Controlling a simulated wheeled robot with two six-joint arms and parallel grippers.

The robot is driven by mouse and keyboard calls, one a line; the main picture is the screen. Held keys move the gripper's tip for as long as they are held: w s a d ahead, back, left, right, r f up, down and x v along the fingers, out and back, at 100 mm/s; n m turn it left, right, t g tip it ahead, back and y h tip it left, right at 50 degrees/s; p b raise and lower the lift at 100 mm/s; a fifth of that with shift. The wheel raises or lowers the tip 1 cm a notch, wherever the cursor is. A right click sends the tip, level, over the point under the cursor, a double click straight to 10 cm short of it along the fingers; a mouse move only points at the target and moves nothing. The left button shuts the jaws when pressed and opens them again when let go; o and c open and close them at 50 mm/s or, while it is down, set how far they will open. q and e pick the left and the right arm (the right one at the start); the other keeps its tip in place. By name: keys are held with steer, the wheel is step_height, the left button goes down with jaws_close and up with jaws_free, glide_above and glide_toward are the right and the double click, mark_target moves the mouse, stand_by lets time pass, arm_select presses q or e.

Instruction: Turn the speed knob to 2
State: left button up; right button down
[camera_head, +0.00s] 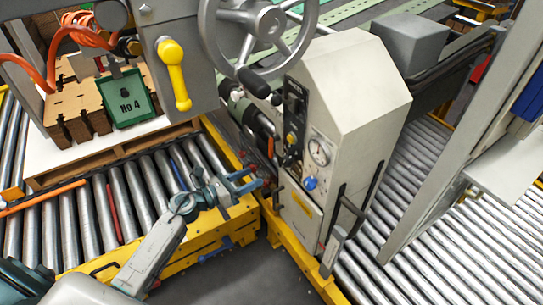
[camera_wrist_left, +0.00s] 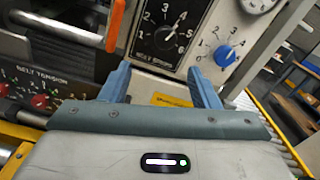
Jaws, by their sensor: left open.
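A blue knob (camera_wrist_left: 225,56) sits on a pale numbered dial at the right of the left wrist view. Its white mark points to the upper right, near 4. Left of it is a black dial plate (camera_wrist_left: 150,40) numbered 1 to 6. Its pointer leans to the upper right; its label starts with BELT, the rest unclear. The blue knob also shows on the control cabinet in the head view (camera_head: 310,183). My left gripper (camera_head: 247,182) is open and empty, left of the cabinet front. Its blue fingers (camera_wrist_left: 162,84) stand apart below the black plate, touching neither dial.
The beige cabinet (camera_head: 345,95) carries a round gauge (camera_head: 320,151), a handwheel (camera_head: 262,25) above left, and a black handle (camera_head: 349,207). Red knobs (camera_wrist_left: 39,101) sit on a BELT TENSION panel. Roller conveyors lie on both sides. A yellow lever (camera_head: 173,75) hangs at the upper left.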

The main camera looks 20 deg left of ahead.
mark_target(283, 163)
arm_select(q)
steer(key=p+x, duration=0.1)
steer(key=x, duration=0.5)
steer(key=r+p+x, duration=0.1)
steer(key=x, duration=0.2)
steer(key=shift+d+p, duration=0.3)
steer(key=shift+d, duration=0.2)
steer(key=shift+w+d+f, duration=0.15)
steer(key=shift+w+d, duration=0.1)
steer(key=shift+w, duration=0.15)
arm_select(e)
steer(key=s+f, duration=0.4)
steer(key=s, duration=0.2)
steer(key=shift+d+f, duration=0.2)
steer(key=shift+d, duration=0.2)
arm_select(q)
steer(key=c, duration=1)
